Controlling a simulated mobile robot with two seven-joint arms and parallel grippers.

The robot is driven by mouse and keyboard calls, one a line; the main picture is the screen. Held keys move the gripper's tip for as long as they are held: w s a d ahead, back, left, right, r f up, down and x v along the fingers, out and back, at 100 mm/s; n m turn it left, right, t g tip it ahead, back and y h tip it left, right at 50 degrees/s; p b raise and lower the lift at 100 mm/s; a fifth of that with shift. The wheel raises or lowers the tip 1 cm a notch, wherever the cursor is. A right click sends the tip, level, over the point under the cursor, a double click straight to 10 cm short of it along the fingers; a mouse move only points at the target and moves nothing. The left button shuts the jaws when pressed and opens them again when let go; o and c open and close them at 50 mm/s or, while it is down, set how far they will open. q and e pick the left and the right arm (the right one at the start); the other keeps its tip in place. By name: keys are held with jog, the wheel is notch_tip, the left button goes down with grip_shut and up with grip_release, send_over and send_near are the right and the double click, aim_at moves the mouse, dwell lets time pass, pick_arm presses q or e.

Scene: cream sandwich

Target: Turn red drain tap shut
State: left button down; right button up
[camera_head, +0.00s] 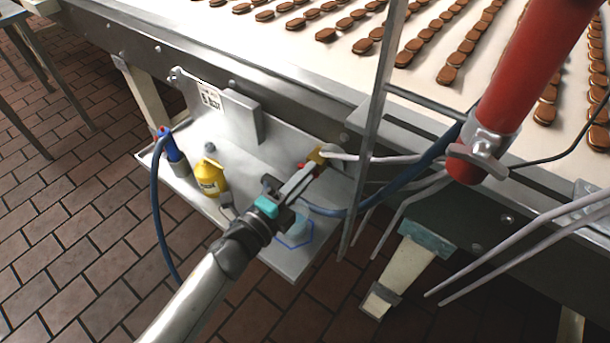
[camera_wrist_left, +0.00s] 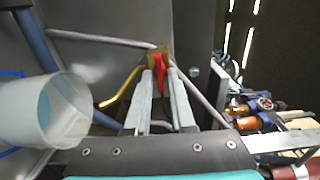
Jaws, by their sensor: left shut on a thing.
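The red drain tap handle (camera_wrist_left: 159,74) stands on a brass valve body (camera_wrist_left: 153,120) in the left wrist view, with a curved brass pipe (camera_wrist_left: 120,88) to its left. In the head view a bit of the red handle (camera_head: 301,166) and the brass body (camera_head: 317,156) show at the tray's back right. My left gripper (camera_wrist_left: 160,90) has its two fingers shut on the red handle, one on each side. In the head view the left gripper (camera_head: 300,180) reaches in from below and partly hides the tap. My right gripper is not seen in either view.
A metal tray (camera_head: 290,265) holds a yellow bottle (camera_head: 210,178) and a blue spray nozzle (camera_head: 169,146) with a blue hose. A translucent cup (camera_wrist_left: 45,110) stands close left of the gripper. Thin pipes (camera_wrist_left: 100,40) run beside the tap. A conveyor (camera_head: 300,62) with biscuits lies above.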

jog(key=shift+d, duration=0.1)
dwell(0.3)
pick_arm(q)
jog(key=c, duration=1)
grip_release()
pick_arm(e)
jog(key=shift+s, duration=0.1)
pick_arm(q)
jog(key=shift+o, duration=0.2)
jog(key=shift+s, duration=0.1)
jog(key=v, duration=0.6)
jog(key=shift+a+p, duration=0.1)
jog(key=shift+p, duration=0.3)
jog(key=v, duration=0.9)
jog(key=shift+p, duration=0.3)
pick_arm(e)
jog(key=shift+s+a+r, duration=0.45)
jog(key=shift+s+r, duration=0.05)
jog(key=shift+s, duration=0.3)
